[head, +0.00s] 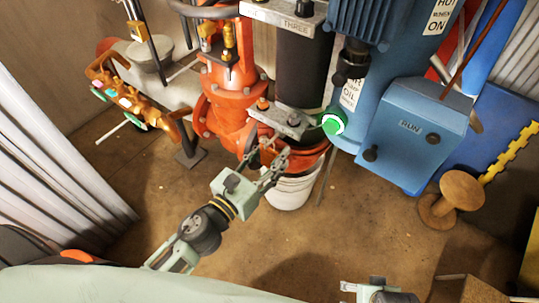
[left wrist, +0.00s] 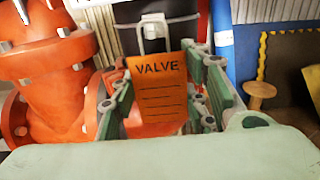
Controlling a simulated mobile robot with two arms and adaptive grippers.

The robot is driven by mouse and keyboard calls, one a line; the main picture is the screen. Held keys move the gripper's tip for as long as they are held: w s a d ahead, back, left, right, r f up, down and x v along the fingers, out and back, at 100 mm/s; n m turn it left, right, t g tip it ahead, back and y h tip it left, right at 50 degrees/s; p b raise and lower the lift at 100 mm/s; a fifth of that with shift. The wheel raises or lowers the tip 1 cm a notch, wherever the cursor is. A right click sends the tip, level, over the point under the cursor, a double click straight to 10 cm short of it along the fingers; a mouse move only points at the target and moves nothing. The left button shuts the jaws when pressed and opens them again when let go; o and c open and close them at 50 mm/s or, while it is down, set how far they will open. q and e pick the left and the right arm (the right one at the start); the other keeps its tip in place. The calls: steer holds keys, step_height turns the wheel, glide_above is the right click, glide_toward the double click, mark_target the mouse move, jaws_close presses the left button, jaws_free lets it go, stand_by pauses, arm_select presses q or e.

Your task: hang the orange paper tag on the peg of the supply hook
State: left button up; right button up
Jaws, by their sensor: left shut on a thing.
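The orange paper tag (left wrist: 158,92) shows in the left wrist view, upright, with VALVE and several ruled lines facing me. My left gripper (left wrist: 160,103) is shut on it, with green linked fingers on both sides. A pale fitting with a wire loop (left wrist: 153,24) shows just above the tag; I cannot tell whether it belongs to the tag.
A red valve body (head: 226,100) stands beside a black cylinder (head: 304,68). A blue cabinet (head: 412,135) marked RUN is to the right. A white bucket (head: 290,190) sits below the pipework. A wooden spool (head: 455,195) stands at right. The middle floor is clear.

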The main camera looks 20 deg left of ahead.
arm_select(q)
steer(key=o, duration=0.8)
steer(key=v, duration=1.2)
